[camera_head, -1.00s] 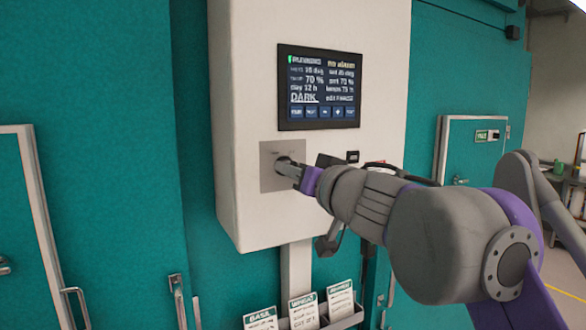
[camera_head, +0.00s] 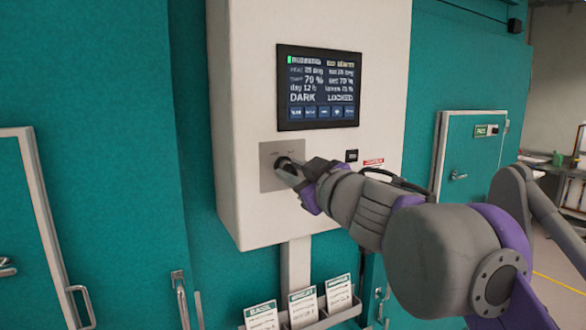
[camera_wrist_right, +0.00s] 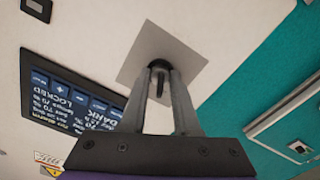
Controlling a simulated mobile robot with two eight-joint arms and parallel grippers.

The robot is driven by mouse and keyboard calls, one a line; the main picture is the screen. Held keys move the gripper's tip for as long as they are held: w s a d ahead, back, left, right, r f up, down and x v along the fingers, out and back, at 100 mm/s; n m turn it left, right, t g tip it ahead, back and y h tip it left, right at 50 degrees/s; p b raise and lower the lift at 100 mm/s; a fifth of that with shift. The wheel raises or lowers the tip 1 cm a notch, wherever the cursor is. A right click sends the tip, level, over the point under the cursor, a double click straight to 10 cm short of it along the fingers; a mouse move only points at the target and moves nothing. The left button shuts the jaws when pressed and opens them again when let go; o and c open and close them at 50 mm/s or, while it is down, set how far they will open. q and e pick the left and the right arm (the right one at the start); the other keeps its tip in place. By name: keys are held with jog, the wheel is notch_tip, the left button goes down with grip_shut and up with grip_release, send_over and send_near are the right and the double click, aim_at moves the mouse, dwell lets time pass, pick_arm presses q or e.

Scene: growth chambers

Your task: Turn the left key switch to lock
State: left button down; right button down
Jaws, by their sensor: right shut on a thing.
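The key switch (camera_wrist_right: 159,67) sits on a square grey plate (camera_head: 267,181) low on the front of the white control box (camera_head: 240,110). In the head view the fingers cover much of it; the right wrist view shows its dark body between the fingers. My right gripper (camera_head: 284,167) is shut on the switch; it also shows in the right wrist view (camera_wrist_right: 160,85). The screen (camera_head: 318,88) above it reads "DARK" and "LOCKED". My left gripper is not in view.
A small black part (camera_head: 352,156) and a red-topped label (camera_head: 373,164) are on the box, right of the plate. A rack with several cards (camera_head: 303,308) hangs below the box. A teal door (camera_head: 470,165) stands at right.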

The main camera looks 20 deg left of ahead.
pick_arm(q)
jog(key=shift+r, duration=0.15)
pick_arm(e)
jog(key=shift+n, duration=0.4)
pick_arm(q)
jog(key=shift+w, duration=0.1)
pick_arm(e)
jog(key=c, duration=1)
grip_release()
